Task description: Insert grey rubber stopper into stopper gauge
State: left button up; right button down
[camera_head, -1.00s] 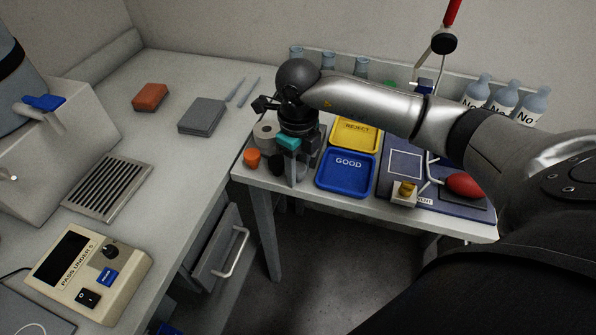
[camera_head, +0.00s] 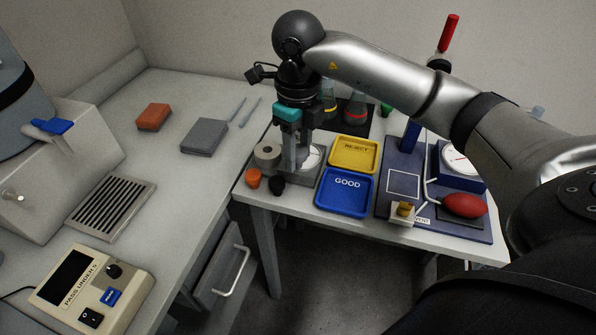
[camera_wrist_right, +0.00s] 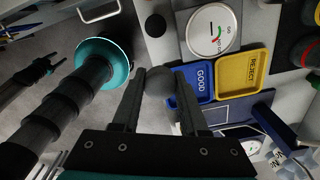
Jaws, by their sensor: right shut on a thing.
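The grey rubber stopper (camera_wrist_right: 160,82) is between the fingertips of my right gripper (camera_wrist_right: 162,72) in the right wrist view. The gripper is shut on it. In the head view my right gripper (camera_head: 294,160) points down at the left end of the side table, above and in front of the stopper gauge. The gauge's round white dial (camera_head: 313,156) shows partly behind the fingers; the stopper cannot be made out there. In the right wrist view the gauge dial (camera_wrist_right: 212,30) on its grey plate lies beyond the fingertips, apart from the stopper. My left gripper cannot be identified.
A grey cylinder (camera_head: 267,155), an orange stopper (camera_head: 253,177) and a black stopper (camera_head: 277,186) stand near the gripper. The blue GOOD tray (camera_head: 345,208) and yellow REJECT tray (camera_head: 353,147) lie to its right. A blue board (camera_head: 440,229) carries a red bulb (camera_head: 464,205).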

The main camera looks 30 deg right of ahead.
aim_at(298, 150)
notch_tip(298, 150, up, 8)
jog(key=shift+r+p, duration=0.2)
jog(key=shift+p, duration=0.45)
jog(key=shift+r, duration=0.5)
notch_tip(298, 150, up, 3)
jog(key=p, duration=0.3)
